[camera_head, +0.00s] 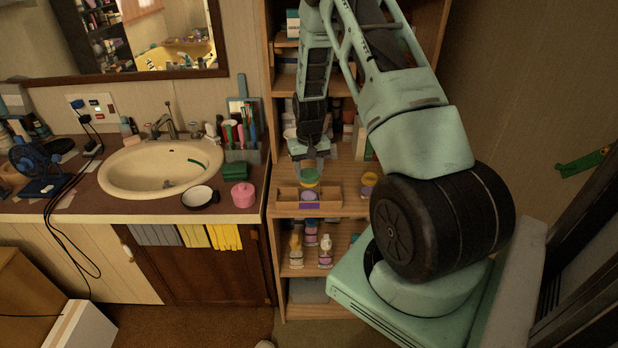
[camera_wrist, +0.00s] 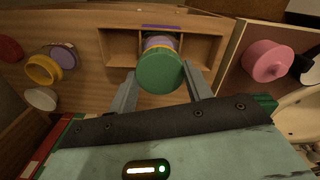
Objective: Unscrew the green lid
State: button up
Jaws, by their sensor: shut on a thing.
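The round green lid (camera_head: 310,176) sits on top of a small jar (camera_head: 310,187) with yellowish and purple bands. In the wrist view the green lid (camera_wrist: 160,72) faces the camera, and the jar body (camera_wrist: 160,42) shows behind it. The jar stands in the middle compartment of a wooden tray (camera_head: 334,194) on the shelf. My gripper (camera_wrist: 160,80) reaches down from above, one finger on each side of the lid, and is shut on it. The exact finger contact is partly hidden in the head view.
A yellow-lidded jar (camera_head: 369,180) stands right of the tray. In the wrist view a yellow ring-like lid (camera_wrist: 43,70), a purple piece (camera_wrist: 63,55) and a red round thing (camera_wrist: 9,49) lie to the left. A pink pot (camera_head: 243,194) is on the counter. Bottles (camera_head: 325,250) stand below.

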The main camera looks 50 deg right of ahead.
jog(key=n, duration=0.2)
jog(key=shift+n, duration=0.4)
jog(key=shift+r+n, duration=0.1)
jog(key=shift+n, duration=0.9)
jog(key=n+p, duration=0.1)
jog(key=n, duration=0.2)
jog(key=shift+r, duration=0.1)
jog(key=shift+n, duration=0.5)
jog(key=n+p, duration=0.1)
jog(key=n, duration=0.2)
jog(key=shift+r, duration=0.1)
jog(key=shift+n+p, duration=0.65)
jog(key=shift+n, duration=0.85)
